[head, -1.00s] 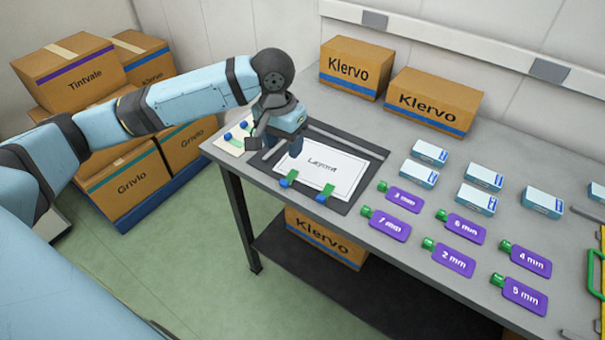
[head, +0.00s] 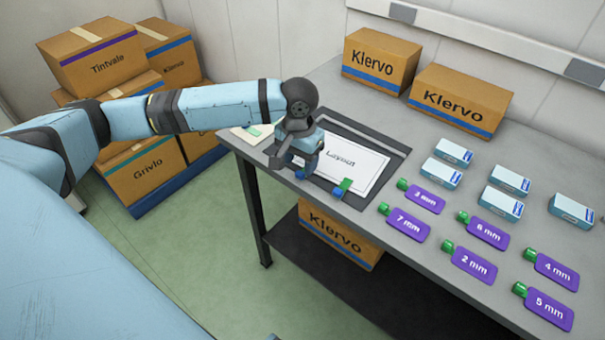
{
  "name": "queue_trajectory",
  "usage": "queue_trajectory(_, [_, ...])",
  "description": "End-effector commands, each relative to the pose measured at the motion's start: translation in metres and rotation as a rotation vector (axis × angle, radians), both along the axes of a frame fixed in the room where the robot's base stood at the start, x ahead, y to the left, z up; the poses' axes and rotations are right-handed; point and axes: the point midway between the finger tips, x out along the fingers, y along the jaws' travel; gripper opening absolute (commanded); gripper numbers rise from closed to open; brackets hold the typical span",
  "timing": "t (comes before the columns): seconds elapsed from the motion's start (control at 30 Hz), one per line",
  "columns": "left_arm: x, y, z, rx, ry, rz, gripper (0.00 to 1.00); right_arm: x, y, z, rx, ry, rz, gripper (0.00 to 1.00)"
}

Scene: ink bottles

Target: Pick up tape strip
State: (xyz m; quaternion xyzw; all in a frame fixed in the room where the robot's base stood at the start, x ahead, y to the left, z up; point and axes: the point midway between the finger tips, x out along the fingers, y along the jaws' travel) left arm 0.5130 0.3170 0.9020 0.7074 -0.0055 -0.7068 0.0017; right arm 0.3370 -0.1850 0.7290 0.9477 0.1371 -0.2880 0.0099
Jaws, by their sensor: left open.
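One tape strip (head: 344,187), green with a blue end, lies at the front edge of the white "Layout" sheet (head: 362,168) on the dark mat. A second strip at that edge is mostly hidden by my left gripper; a blue bit (head: 300,174) beneath it looks like its end. Another green strip (head: 255,131) shows on a cream card at the table's left corner, partly covered by my arm. My left gripper (head: 297,166) is open, pointing down over the sheet's front left edge. I cannot tell whether it touches the hidden strip. My right gripper is not in view.
Several purple size tags with green ends (head: 408,224) and several small blue-white boxes (head: 443,178) lie on the grey table to the right. Two Klervo cartons (head: 381,60) stand at the back. The table's front edge is close to my gripper.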

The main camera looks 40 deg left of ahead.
Motion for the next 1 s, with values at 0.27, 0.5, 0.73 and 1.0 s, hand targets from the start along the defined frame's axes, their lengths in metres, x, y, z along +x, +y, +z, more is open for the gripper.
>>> queue_trajectory(0.27, [-0.001, -0.002, -0.034, 0.001, 0.001, -0.001, 0.53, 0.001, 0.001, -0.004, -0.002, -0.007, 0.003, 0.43])
queue_trajectory(0.5, [0.000, -0.002, -0.033, 0.000, 0.000, -0.001, 0.37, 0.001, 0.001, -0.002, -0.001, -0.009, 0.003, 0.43])
queue_trajectory(0.73, [0.000, -0.002, -0.033, 0.000, 0.000, -0.001, 0.13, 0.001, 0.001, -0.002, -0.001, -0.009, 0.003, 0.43])
queue_trajectory(1.0, [0.000, -0.002, -0.030, 0.000, 0.000, -0.001, 0.13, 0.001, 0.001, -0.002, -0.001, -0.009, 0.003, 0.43])
